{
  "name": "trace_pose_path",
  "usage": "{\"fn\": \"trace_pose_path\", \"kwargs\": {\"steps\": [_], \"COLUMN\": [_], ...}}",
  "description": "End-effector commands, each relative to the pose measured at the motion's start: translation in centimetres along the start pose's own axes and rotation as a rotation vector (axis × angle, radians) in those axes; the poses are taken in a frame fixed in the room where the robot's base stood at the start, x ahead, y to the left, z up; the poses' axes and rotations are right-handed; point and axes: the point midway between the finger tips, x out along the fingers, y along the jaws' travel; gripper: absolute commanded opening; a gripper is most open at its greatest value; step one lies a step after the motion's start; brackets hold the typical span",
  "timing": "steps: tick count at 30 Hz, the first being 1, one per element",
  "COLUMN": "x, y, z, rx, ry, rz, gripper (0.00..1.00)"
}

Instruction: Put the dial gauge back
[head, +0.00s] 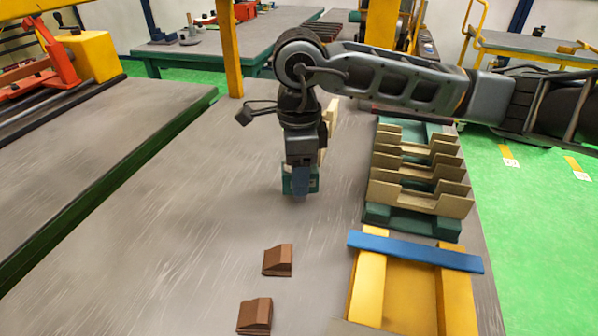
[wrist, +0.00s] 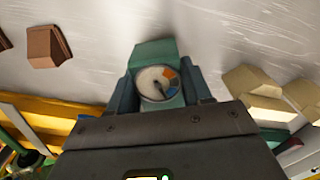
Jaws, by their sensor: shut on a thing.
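The dial gauge is a small teal block with a round white face marked orange and blue; it shows in the wrist view (wrist: 157,86). My gripper (wrist: 158,88) is shut on it, one dark finger on each side, the face towards the wrist camera. In the head view my gripper (head: 300,188) points down over the grey table, left of the slotted rack. Part of the teal gauge (head: 314,183) shows beside the fingers; the rest is hidden. I cannot tell whether its underside touches the table.
A rack of beige notched plates (head: 418,190) on green bases stands to the right. A yellow frame with a blue bar (head: 415,252) is at the front right. Two brown blocks (head: 278,260) (head: 254,316) lie in front. The grey table (head: 150,225) is clear to the left.

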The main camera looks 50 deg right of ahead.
Motion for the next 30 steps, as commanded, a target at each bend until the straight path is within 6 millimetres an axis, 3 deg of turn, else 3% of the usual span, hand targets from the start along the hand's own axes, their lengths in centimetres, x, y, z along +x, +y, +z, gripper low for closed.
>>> {"fn": "trace_pose_path", "kwargs": {"steps": [8, 9, 16, 24, 30], "x": [0.3, 0.3, 0.3, 0.2, -1.1], "y": [0.0, 0.0, 0.0, 0.0, 0.0], "z": [0.0, 0.0, 0.0, 0.0, 0.0], "rx": [0.000, 0.000, 0.000, 0.000, 0.000], "ry": [0.000, 0.000, 0.000, 0.000, -0.001], "rz": [0.000, 0.000, 0.000, 0.000, 0.002], "gripper": [0.19, 0.53, 0.75, 0.75, 0.75]}}
